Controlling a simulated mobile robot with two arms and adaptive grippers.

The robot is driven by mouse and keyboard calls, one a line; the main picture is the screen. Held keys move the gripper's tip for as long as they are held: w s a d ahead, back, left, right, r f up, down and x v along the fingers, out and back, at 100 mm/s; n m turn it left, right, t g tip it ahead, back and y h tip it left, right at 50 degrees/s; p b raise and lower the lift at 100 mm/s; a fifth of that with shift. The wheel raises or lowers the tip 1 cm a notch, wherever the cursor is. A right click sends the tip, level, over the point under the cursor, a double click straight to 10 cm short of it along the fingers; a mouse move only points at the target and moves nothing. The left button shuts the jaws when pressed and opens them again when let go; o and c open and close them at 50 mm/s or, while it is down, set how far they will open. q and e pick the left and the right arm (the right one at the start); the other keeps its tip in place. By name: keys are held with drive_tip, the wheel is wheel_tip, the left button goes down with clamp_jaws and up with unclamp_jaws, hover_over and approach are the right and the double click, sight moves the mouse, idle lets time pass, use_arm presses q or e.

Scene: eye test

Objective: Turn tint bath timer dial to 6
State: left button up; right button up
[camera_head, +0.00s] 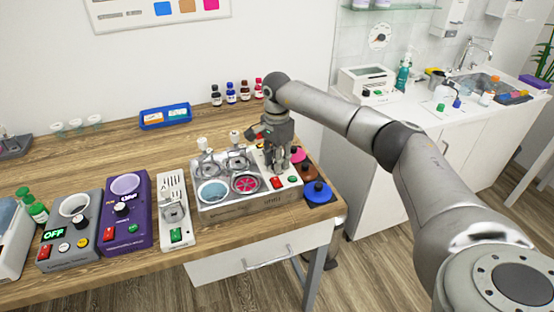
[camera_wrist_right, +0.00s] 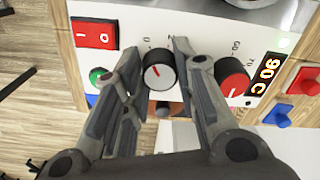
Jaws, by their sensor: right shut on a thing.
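The tint bath (camera_head: 230,209) is a silver machine with a blue bowl and a pink bowl, on the wooden table. My right gripper (camera_head: 277,171) is at the control panel on its right end, pointing down. In the right wrist view, its fingers (camera_wrist_right: 157,58) are shut on a black dial (camera_wrist_right: 158,74) with a grey face and a red pointer mark. Numbers around this dial are partly hidden, so its setting cannot be read. A second dial (camera_wrist_right: 233,78) with a red face is beside the right finger. My left gripper is not in view.
A red switch (camera_wrist_right: 94,34), a green button (camera_wrist_right: 98,77) and a display (camera_wrist_right: 270,74) reading about 90 C are on the panel. A purple machine (camera_head: 125,226) and a grey machine (camera_head: 69,237) stand left. The table behind has free room.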

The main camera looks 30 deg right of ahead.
drive_tip(key=m, duration=0.7)
drive_tip(key=shift+m, duration=0.3)
drive_tip(key=m, duration=0.4)
drive_tip(key=shift+r+m, duration=0.1)
drive_tip(key=shift+m, duration=0.2)
drive_tip(key=m, duration=0.3)
drive_tip(key=shift+m+p, duration=0.3)
drive_tip(key=m, duration=0.3)
drive_tip(key=shift+m, duration=0.3)
drive_tip(key=m+p, duration=0.1)
drive_tip(key=m, duration=0.2)
drive_tip(key=shift+m, duration=0.3)
drive_tip(key=m+p, duration=0.1)
drive_tip(key=m, duration=0.5)
drive_tip(key=shift+w+m, duration=0.1)
drive_tip(key=shift+m, duration=0.3)
